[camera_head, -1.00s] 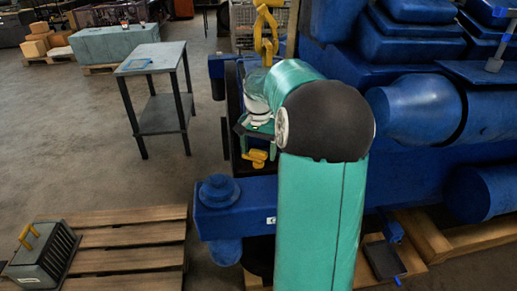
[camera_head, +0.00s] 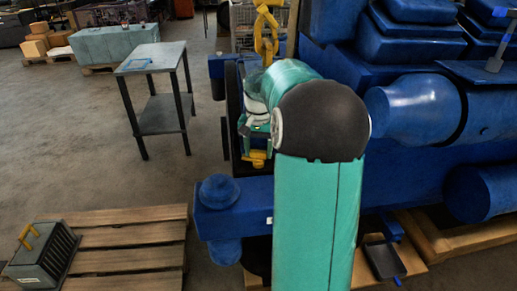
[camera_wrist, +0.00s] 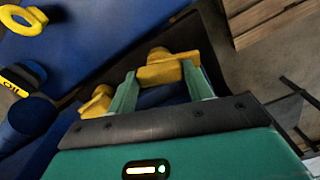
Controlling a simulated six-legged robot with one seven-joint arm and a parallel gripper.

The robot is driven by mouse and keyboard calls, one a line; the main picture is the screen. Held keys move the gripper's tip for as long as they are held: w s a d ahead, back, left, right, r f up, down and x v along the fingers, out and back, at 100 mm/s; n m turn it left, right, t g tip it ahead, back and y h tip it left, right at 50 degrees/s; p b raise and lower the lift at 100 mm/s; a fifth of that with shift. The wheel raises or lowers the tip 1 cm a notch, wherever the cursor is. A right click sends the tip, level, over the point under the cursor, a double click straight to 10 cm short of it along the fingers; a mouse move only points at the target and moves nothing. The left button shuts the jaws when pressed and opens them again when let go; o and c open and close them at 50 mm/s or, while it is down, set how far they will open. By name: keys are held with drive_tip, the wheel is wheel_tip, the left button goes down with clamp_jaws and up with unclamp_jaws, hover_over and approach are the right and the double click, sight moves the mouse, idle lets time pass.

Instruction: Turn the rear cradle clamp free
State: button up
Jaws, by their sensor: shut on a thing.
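The yellow clamp (camera_head: 257,161) sits low at the near end of the blue engine's dark cradle, just below my gripper (camera_head: 257,145). In the wrist view, my gripper (camera_wrist: 160,76) has its two green fingers on either side of the clamp's yellow bar (camera_wrist: 168,70) and is shut on it. Another yellow piece (camera_wrist: 97,102) shows left of the left finger; I cannot tell if it belongs to the same clamp. My arm hides part of the cradle in the head view.
The blue engine (camera_head: 420,105) fills the right. A grey table (camera_head: 150,59) stands at left. A slatted pallet (camera_head: 130,240) with a grey crate-like box (camera_head: 40,255) lies front left. Open floor lies between.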

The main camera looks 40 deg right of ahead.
sight(259, 151)
drive_tip(key=shift+n, duration=1.8)
drive_tip(key=o, duration=1)
drive_tip(key=shift+r, duration=0.1)
wheel_tip(259, 151, up, 14)
drive_tip(key=shift+f, duration=0.15)
